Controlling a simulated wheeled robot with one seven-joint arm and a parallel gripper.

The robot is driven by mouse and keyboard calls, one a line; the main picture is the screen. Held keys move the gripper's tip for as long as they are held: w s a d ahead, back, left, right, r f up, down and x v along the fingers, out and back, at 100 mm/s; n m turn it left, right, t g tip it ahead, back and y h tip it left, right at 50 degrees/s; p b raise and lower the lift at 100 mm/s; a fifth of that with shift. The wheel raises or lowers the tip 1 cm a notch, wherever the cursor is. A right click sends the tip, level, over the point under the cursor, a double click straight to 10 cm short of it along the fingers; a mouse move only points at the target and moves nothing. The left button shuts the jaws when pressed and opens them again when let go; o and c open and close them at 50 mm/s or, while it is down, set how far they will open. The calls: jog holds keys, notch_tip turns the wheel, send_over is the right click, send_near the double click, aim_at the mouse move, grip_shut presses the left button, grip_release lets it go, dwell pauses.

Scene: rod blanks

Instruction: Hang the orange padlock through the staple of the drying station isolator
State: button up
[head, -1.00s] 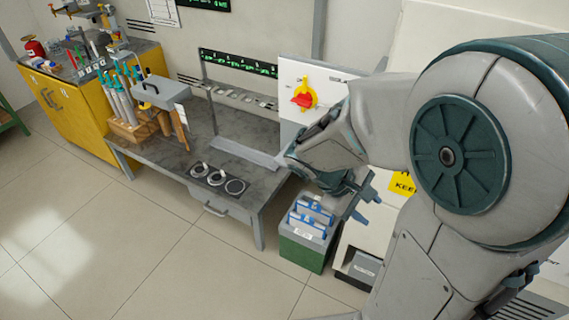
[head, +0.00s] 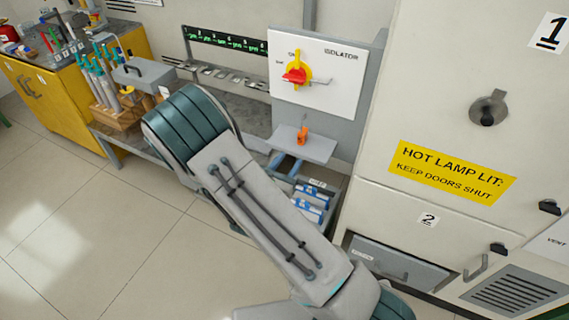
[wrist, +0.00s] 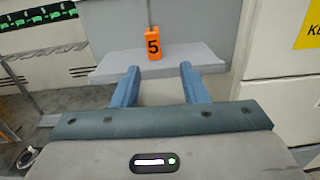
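The orange padlock (head: 303,135) stands upright on a small grey shelf (head: 290,147) under the isolator. In the wrist view the padlock (wrist: 153,44) shows a black 5 on its face, with its thin grey shackle pointing up. The isolator (head: 318,55) is a white panel with a red handle (head: 295,76) on a yellow plate. A grey metal piece, seemingly the staple (head: 319,82), sticks out right of the handle. My gripper (wrist: 159,72) is open and empty, its two blue fingers pointing toward the padlock from the near side, apart from it.
The white cabinet (head: 452,115) with its yellow hot-lamp sign stands close on the right. A bin with blue-labelled items (head: 313,200) is below the shelf. The grey bench (head: 255,118) with a tool rack runs left. The floor at left is clear.

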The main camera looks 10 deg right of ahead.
aim_at(300, 132)
jog(key=shift+w+a+b+x, duration=0.1)
jog(key=shift+x, duration=1.85)
jog(key=shift+w+a+b+x, duration=0.1)
jog(key=shift+a+b+x, duration=0.05)
jog(key=shift+x, duration=1.8)
jog(key=shift+w+a+b+x, duration=0.1)
jog(key=shift+x, duration=1.85)
jog(key=shift+a+f, duration=0.1)
jog(key=shift+f, duration=0.05)
grip_shut()
jog(key=shift+w+r+p, duration=0.1)
jog(key=shift+r+p, duration=0.9)
jog(key=shift+r, duration=0.55)
